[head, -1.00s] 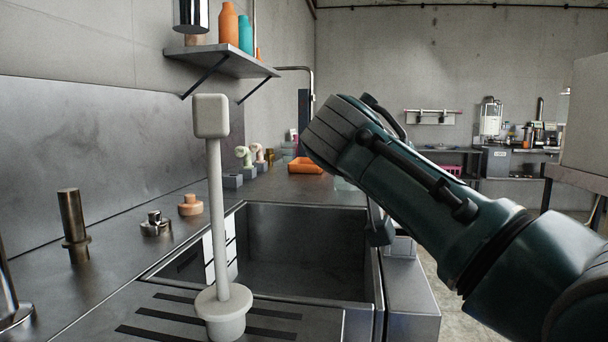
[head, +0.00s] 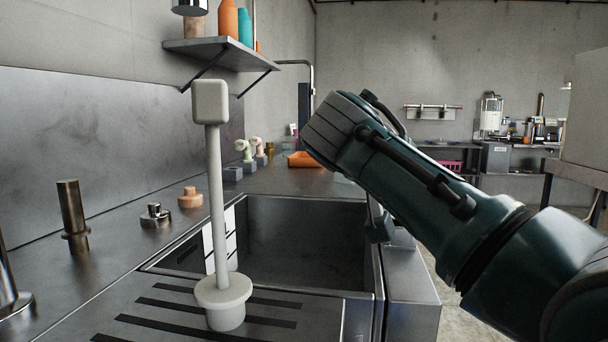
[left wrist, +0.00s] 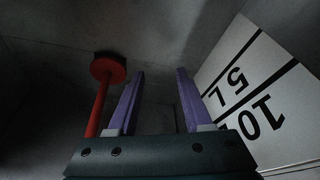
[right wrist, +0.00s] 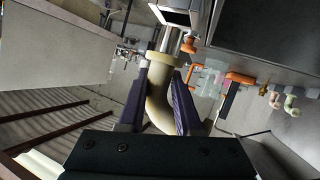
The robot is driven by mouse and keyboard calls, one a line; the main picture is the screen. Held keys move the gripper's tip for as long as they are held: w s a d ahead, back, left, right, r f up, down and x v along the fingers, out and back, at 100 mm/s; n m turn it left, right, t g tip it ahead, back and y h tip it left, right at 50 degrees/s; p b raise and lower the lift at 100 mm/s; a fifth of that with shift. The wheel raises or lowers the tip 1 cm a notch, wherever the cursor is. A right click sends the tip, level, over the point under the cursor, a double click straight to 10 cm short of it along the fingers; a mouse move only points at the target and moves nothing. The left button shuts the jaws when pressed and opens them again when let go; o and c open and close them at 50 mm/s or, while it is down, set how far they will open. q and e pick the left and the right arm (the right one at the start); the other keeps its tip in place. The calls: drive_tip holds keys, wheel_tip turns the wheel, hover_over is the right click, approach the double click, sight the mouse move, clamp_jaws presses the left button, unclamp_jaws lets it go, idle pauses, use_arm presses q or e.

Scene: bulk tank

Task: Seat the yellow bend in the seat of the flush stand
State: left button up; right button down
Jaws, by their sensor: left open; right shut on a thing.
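The yellow bend (right wrist: 160,98) is a pale yellow curved pipe with a flange at its far end. My right gripper (right wrist: 162,72) is shut on it, with the purple fingers on either side. In the right wrist view a shiny metal tube (right wrist: 172,40) shows just beyond the flange; I cannot tell whether they touch or whether this is the flush stand. In the head view my right arm hides its own gripper and the bend. My left gripper (left wrist: 160,74) is open and empty inside the metal basin. The flush stand's seat is not clearly visible.
A red rod with a disc (left wrist: 108,68) and a scale plate (left wrist: 265,90) are near my left gripper. A pale post with a block top (head: 218,200) stands before the basin (head: 300,205).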

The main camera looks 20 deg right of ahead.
use_arm(q)
drive_tip(key=shift+a, duration=0.15)
idle(0.6)
drive_tip(key=shift+f+b, duration=1.15)
use_arm(e)
drive_tip(key=shift+f, duration=1.45)
use_arm(q)
drive_tip(key=shift+f+b, duration=0.45)
drive_tip(key=shift+b, duration=0.05)
use_arm(e)
drive_tip(key=shift+w+a+f, duration=0.2)
drive_tip(key=shift+w+f, duration=0.15)
drive_tip(key=shift+f, duration=0.1)
drive_tip(key=shift+r, duration=0.1)
